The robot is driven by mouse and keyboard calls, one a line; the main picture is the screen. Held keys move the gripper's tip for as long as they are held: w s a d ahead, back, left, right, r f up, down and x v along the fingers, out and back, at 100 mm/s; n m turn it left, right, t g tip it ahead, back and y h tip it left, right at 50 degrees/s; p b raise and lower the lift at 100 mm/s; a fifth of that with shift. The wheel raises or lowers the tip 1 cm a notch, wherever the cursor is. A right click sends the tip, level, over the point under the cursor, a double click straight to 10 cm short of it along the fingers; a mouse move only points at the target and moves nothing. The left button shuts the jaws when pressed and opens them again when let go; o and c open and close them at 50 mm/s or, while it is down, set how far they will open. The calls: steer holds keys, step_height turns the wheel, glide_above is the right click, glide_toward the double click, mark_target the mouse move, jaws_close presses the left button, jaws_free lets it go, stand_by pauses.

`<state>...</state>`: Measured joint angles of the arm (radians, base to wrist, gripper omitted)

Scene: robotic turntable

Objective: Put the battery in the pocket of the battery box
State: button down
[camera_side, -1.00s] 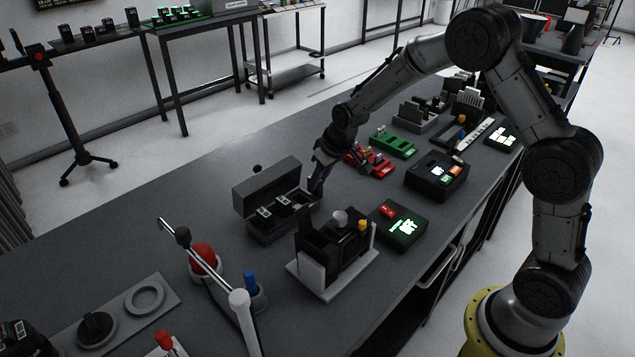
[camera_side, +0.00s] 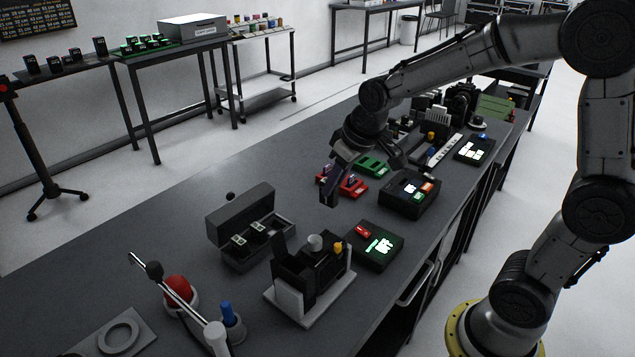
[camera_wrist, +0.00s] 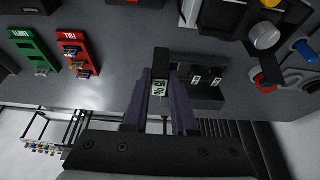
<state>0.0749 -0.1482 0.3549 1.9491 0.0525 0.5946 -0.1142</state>
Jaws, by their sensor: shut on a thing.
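My gripper (camera_side: 332,198) is shut on a battery, a dark block with a pale, marked end (camera_wrist: 158,88), held between the purple-grey fingers in the wrist view. The side view hides most of the battery. An open, lidded dark box (camera_side: 248,262), seemingly the battery box, stands left of and below my gripper in the side view. Two similar batteries with pale ends (camera_side: 239,241) stand in it. In the wrist view this box (camera_wrist: 208,103) lies just right of the held battery. My gripper is above the table, apart from the box.
A red tray (camera_side: 353,189) and a green tray (camera_side: 373,167) with slots lie behind my gripper. A black device on a white base (camera_side: 318,300) stands in front of the box, and a lit black panel (camera_side: 377,252) beside it. Red and blue knobs stand at lower left.

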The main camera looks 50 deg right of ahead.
steer(key=shift+s+r, duration=0.3)
steer(key=shift+s, duration=0.25)
steer(key=w, duration=0.1)
steer(key=w+r, duration=0.1)
steer(key=w, duration=0.1)
steer(key=shift+w+r+m, duration=0.1)
steer(key=shift+r+m, duration=0.1)
steer(key=shift+m, duration=0.1)
steer(key=w+a+f, duration=0.2)
steer(key=w, duration=0.3)
steer(key=w+a+f, duration=0.2)
steer(key=w+f, duration=0.1)
steer(key=w, duration=0.2)
steer(key=shift+a, duration=0.3)
steer(key=shift+f, duration=2.85)
steer(key=shift+f, duration=1.65)
